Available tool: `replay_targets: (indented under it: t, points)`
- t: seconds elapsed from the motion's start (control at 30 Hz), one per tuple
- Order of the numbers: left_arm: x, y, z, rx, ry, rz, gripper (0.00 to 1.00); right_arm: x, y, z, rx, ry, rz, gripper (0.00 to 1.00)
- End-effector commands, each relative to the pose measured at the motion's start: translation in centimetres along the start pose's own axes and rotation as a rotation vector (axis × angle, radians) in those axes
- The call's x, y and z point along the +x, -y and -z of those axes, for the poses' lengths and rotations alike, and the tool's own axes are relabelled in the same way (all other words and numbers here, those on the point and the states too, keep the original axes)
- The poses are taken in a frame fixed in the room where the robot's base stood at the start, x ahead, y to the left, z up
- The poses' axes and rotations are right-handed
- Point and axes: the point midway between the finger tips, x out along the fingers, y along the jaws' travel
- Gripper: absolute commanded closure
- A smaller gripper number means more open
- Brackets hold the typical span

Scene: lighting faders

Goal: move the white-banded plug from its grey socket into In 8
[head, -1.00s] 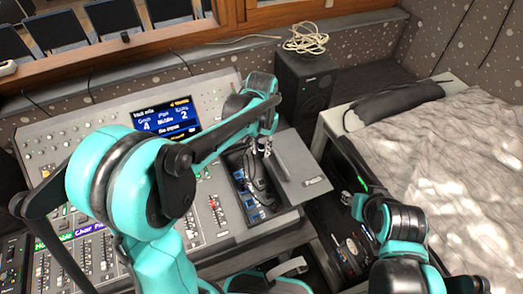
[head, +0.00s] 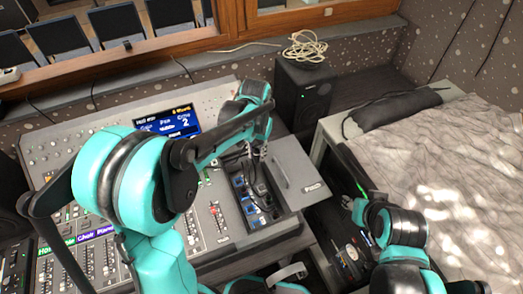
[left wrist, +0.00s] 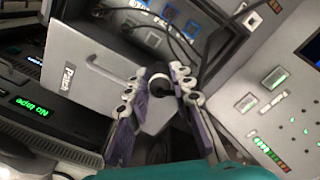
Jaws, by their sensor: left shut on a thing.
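My left gripper (head: 257,153) is over the back end of the open patch bay (head: 233,212) in the console. In the left wrist view its fingers (left wrist: 172,84) are closed around a dark plug with a white band (left wrist: 158,77). Several blue-marked sockets (head: 247,206) show inside the bay with dark cables; they also show in the left wrist view (left wrist: 152,40). I cannot read which is In 8, and the grey socket is not clear. My right gripper (head: 352,202) is right of the bay, apart from it; its fingers are too small to judge.
The grey lid marked Patch (head: 297,168) lies open right of the bay, close to my left gripper. A console screen (head: 167,122) and faders are on the left. A black speaker (head: 303,95) stands behind. A bed-like grey cover (head: 440,170) is at right.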

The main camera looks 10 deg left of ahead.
Motion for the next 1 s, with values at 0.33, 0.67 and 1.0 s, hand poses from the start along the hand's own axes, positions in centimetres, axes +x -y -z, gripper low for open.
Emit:
replay_targets:
  t: [0.33,0.67,1.0]
  points:
    - [9.2,7.1,-0.5,-0.004,0.000,0.000,1.00,1.7,0.0,-1.2,0.000,0.000,0.000,0.60]
    - [11.1,8.1,-0.8,-0.001,0.000,0.000,1.00,2.3,0.0,-1.6,0.000,0.000,0.000,0.60]
    - [14.3,8.1,-0.8,-0.001,0.000,0.000,1.00,4.1,0.0,-2.9,0.000,0.000,0.000,0.60]
